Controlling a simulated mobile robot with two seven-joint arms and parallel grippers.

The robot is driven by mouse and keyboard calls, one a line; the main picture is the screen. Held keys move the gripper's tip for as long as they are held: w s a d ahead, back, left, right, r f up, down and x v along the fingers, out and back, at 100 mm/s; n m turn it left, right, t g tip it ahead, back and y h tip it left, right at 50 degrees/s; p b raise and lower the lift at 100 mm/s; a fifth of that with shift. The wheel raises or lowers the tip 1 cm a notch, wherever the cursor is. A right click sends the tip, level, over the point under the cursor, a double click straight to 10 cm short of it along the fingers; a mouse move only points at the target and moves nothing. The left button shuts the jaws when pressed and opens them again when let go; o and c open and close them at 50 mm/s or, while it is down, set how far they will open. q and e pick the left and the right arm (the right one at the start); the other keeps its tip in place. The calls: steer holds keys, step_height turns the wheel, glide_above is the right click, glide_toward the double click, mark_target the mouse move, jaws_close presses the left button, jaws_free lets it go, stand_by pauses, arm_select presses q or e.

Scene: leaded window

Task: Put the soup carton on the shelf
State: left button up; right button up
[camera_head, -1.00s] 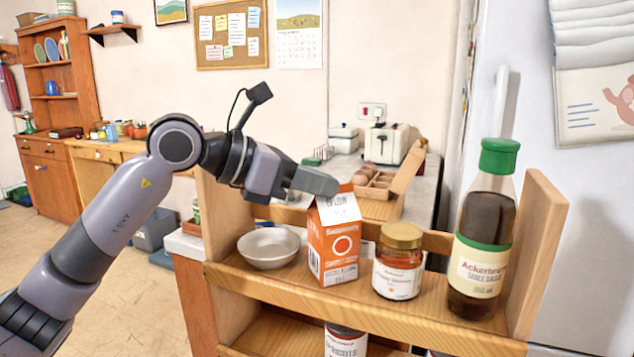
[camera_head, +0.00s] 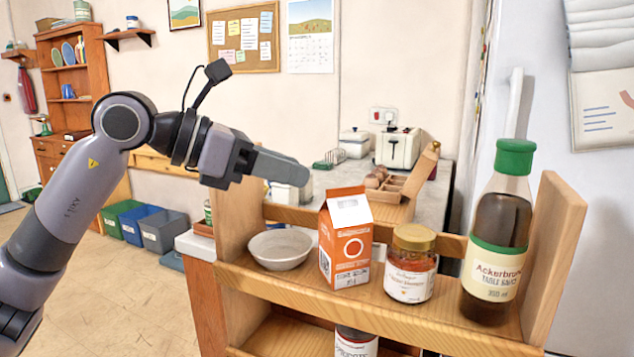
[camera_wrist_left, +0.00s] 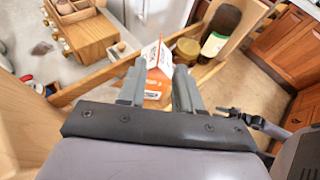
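The orange and white soup carton (camera_head: 345,240) stands upright on the top board of the wooden shelf (camera_head: 400,318), between a bowl and a jar. My left gripper (camera_head: 308,177) is up and to the left of the carton in the head view, apart from it. In the left wrist view the carton (camera_wrist_left: 157,75) shows beyond and between the two fingers of my left gripper (camera_wrist_left: 158,75), which are spread with nothing held between them. My right gripper is not in view.
On the same shelf board stand a pale bowl (camera_head: 280,249), a jar with a gold lid (camera_head: 411,264) and a sauce bottle with a green cap (camera_head: 497,235). A counter with a toaster (camera_head: 398,148) lies behind. Open floor is at left.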

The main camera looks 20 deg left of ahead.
arm_select(q)
steer(key=v, duration=0.5)
stand_by(0.5)
